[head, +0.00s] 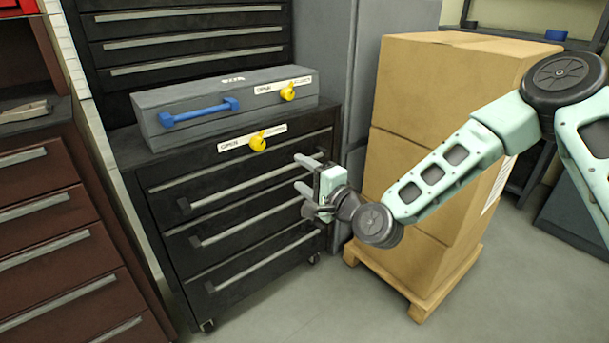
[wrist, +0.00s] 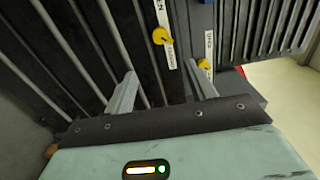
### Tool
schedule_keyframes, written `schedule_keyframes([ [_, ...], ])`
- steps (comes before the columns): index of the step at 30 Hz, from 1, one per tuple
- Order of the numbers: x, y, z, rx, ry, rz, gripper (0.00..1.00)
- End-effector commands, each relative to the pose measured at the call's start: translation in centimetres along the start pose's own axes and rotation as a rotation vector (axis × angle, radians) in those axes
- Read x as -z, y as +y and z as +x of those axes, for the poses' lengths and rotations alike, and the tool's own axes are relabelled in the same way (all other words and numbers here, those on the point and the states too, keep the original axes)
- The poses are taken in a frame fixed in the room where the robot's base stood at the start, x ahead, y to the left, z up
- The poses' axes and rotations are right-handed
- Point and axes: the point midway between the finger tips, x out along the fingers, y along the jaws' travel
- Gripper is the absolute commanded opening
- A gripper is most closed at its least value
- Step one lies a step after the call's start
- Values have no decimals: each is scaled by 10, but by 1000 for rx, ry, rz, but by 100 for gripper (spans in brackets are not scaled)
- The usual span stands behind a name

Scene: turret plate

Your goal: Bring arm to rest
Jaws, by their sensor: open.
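My gripper (head: 301,172) is open and empty in the head view, at the right side of the black drawer cabinet's (head: 160,165) front. My mint-green arm reaches in from the right with its elbow raised. In the wrist view my gripper (wrist: 165,92) shows two spread fingers with nothing between them. They point toward the drawer fronts, and I cannot tell whether they touch.
A grey case (head: 215,108) with a blue handle (head: 200,113) and a yellow knob (head: 288,92) sits on the cabinet. Another yellow knob (head: 257,142) is on the cabinet front. Stacked cardboard boxes (head: 440,80) on a pallet (head: 420,305) stand close behind my arm. Floor in front is clear.

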Motion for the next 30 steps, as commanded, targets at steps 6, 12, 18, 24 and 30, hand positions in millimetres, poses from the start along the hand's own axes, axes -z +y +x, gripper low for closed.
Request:
schedule_keyframes([
  [6,-2,0,0,-4,-6,-7,56],
  [12,-49,10,-10,-149,-178,-202,56],
  [18,-104,31,-58,-421,-469,-577,56],
  [24,-122,35,-130,-675,-716,-903,56],
  [30,-121,16,-211,-896,-927,-1131,56],
])
